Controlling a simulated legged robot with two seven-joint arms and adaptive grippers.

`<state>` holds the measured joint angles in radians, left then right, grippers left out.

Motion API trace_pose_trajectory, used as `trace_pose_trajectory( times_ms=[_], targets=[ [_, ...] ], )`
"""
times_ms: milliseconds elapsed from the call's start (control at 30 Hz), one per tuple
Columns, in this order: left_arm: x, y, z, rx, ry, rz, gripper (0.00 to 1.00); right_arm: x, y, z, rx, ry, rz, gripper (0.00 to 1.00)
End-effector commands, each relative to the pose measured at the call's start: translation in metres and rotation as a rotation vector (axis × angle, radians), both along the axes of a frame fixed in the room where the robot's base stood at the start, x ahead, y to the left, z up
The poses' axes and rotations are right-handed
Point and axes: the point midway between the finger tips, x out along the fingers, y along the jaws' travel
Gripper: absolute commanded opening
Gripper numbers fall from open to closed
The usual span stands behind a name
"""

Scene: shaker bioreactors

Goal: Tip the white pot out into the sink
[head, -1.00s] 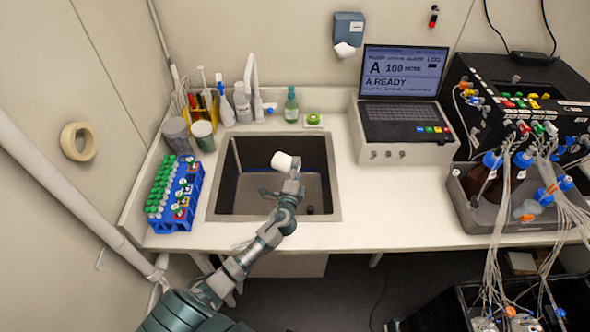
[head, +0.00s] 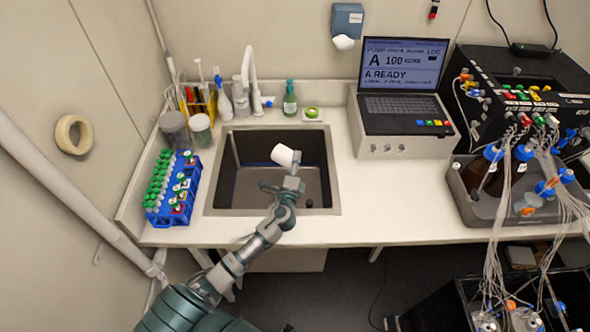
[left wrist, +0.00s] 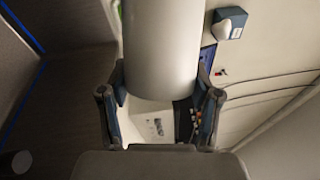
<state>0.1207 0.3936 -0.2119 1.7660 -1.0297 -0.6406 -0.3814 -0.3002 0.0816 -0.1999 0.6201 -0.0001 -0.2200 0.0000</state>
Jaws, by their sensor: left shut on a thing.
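The white pot (head: 284,155) is over the dark sink (head: 222,185) in the head view, tilted to one side. My left gripper (head: 291,182) is at the pot's right side and is shut on it. In the left wrist view the pot (left wrist: 162,50) fills the upper middle, between the two fingers of the left gripper (left wrist: 160,95). The pot's mouth and its contents are not visible. My right gripper does not show in any view.
A soap bottle (head: 290,100) and a laptop (head: 402,75) are behind and to the right. The counter (head: 385,205) right of the sink is clear.

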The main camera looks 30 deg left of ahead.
Motion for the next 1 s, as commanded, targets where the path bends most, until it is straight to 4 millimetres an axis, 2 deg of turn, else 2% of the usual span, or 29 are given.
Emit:
trace_pose_trajectory(
  times_ms=[233,600,1000],
  targets=[
    [0.000,0.001,0.004,-0.023,-0.001,0.000,0.39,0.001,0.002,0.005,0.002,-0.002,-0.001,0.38],
    [0.000,0.004,0.020,-0.142,-0.004,0.000,0.39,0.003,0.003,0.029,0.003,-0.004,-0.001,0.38],
    [0.000,0.008,0.026,-0.274,-0.009,0.001,0.39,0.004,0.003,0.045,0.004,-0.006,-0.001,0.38]
  ],
)
